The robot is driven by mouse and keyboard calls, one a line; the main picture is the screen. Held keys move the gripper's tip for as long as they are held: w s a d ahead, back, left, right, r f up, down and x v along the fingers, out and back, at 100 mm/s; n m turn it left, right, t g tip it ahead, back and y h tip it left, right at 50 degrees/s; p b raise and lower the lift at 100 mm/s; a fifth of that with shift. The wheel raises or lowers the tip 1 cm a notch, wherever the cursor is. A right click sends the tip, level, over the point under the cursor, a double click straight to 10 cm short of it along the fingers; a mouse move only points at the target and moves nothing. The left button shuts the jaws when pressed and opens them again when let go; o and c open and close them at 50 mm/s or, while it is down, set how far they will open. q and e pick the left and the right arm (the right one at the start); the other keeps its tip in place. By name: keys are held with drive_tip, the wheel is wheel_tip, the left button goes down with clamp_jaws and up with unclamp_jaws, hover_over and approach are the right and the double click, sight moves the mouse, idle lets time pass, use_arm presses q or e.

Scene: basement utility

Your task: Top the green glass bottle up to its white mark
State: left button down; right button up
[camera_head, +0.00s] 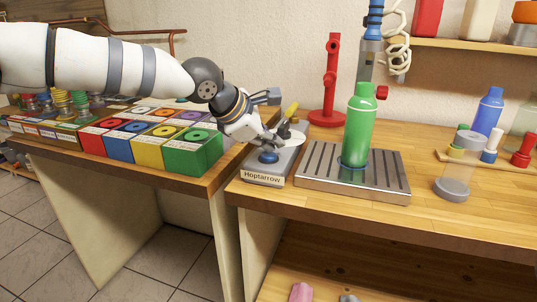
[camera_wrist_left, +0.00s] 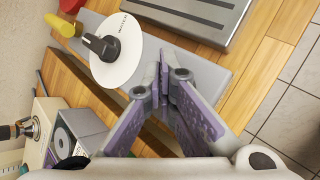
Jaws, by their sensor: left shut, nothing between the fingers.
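The green glass bottle (camera_head: 360,125) stands upright on a slatted metal drip tray (camera_head: 312,172), below a grey and blue dispensing spout (camera_head: 372,55). Left of the tray is a grey control box labelled "Hoptarrow" (camera_head: 265,179), with a blue button (camera_head: 268,157) and a yellow-tipped lever (camera_head: 291,109). In the left wrist view a white dial (camera_wrist_left: 124,62) with a black knob (camera_wrist_left: 101,46) shows on the box. My left gripper (camera_head: 275,140) is shut and empty just above the box, close to the button; touching is unclear. The button is hidden in the left wrist view (camera_wrist_left: 164,78).
A red stand (camera_head: 331,85) is behind the box. Coloured boxes (camera_head: 193,152) fill the left table, beyond a gap. The bench front is clear.

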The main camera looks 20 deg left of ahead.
sight(271, 156)
use_arm(q)
drive_tip(key=shift+f, duration=0.55)
idle(1.0)
drive_tip(key=shift+r, duration=0.95)
drive_tip(key=shift+r, duration=2.5)
